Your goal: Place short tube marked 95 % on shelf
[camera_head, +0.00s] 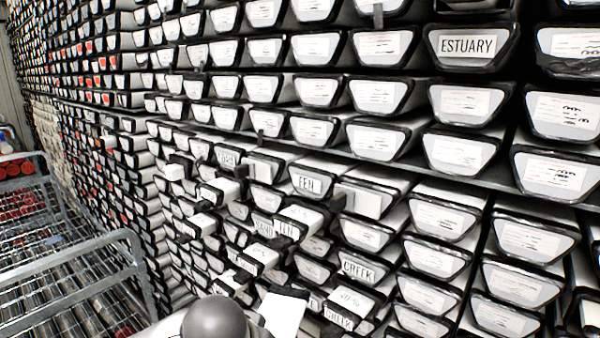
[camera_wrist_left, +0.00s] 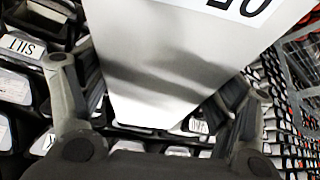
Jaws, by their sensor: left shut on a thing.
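In the left wrist view my left gripper (camera_wrist_left: 162,90) has one finger on each side of a white tube (camera_wrist_left: 160,60) and is shut on it. The tube has a pale, slightly shiny face that narrows away from the top of the picture. Large black characters sit at its upper edge, upside down and cut off, so I cannot read the full marking. In the head view a grey rounded part of my arm shows at the bottom, left of a white piece with a dark edge (camera_head: 283,312); I cannot tell whether this is the held tube. My right gripper is not in view.
A tall shelf wall (camera_head: 487,178) is packed with white, black-rimmed liners. Several stick out, near a liner marked FEN (camera_head: 308,184) and ones marked CREEK (camera_head: 358,271). One at upper right reads ESTUARY (camera_head: 468,46). A metal wire cart (camera_head: 75,285) stands at left.

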